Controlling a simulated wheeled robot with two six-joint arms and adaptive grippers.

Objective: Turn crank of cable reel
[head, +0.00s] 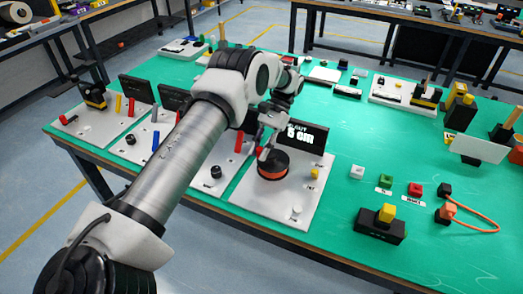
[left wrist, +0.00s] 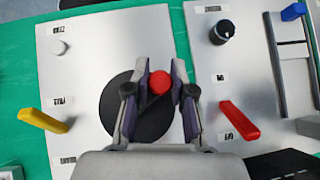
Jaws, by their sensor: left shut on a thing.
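The cable reel (head: 272,164) is a round black-topped drum with orange cable around its side, standing on a white panel (head: 256,200). In the left wrist view its black top disc (left wrist: 120,95) is partly hidden by my fingers. The crank's red knob (left wrist: 160,84) stands up near the disc's right side. My left gripper (left wrist: 156,88) is shut on this red knob, with one finger on each side. In the head view my left gripper (head: 266,143) reaches down over the reel, and my arm hides part of the panels. My right gripper is not in view.
On the same panel are a yellow lever (head: 314,174) and a white knob (head: 296,211). A red lever (left wrist: 238,120) stands close to my gripper on the neighbouring panel. A black display (head: 303,136) stands behind the reel. Blocks and buttons lie on the green table (head: 345,225).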

